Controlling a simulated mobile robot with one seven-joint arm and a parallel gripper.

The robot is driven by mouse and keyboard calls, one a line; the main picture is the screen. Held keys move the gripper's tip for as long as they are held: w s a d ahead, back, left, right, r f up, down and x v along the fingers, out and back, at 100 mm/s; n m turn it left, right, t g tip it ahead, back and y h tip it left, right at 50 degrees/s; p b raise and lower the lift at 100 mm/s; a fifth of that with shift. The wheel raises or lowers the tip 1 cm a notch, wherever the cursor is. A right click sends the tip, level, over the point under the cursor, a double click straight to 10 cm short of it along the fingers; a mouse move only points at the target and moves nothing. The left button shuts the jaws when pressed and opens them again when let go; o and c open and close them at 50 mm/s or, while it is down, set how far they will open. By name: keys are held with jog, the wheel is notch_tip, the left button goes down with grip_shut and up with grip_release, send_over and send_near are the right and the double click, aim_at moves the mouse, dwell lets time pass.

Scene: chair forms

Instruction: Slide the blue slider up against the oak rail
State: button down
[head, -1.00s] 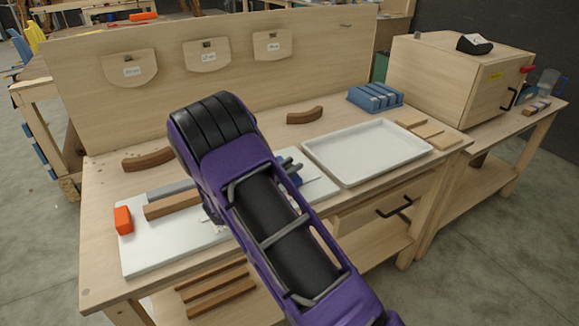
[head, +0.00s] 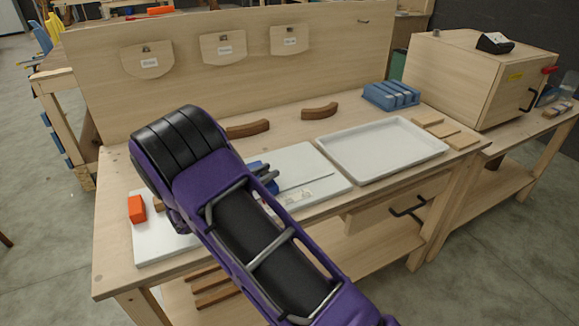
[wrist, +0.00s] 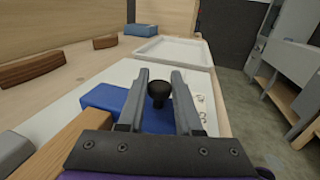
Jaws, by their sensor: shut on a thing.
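The blue slider (head: 258,168) sits on the white board (head: 310,168), partly hidden by my arm in the head view. In the wrist view the blue slider (wrist: 105,98) has an upright black knob (wrist: 158,92). My gripper (wrist: 160,85) is shut on this knob, one finger at each side. The oak rail (wrist: 65,147) shows at the lower left of the wrist view, its far end close to the slider. I cannot tell whether they touch. In the head view only a small end of the rail (head: 158,204) shows; my arm hides the rest.
An orange block (head: 137,208) stands at the board's left end. A white tray (head: 380,150) is to the right, with a blue slotted block (head: 390,96) behind it. Curved brown pieces (head: 320,111) lie behind the board. A grey part (wrist: 14,150) is left of the rail.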

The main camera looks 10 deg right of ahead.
jog(key=a, duration=0.1)
jog(key=s+a, duration=0.1)
jog(key=shift+a, duration=0.4)
jog(key=shift+w, duration=0.1)
jog(key=c, duration=0.6)
grip_release()
jog(key=v, duration=1.7)
jog(key=shift+a+b, duration=0.15)
jog(key=shift+b, duration=0.25)
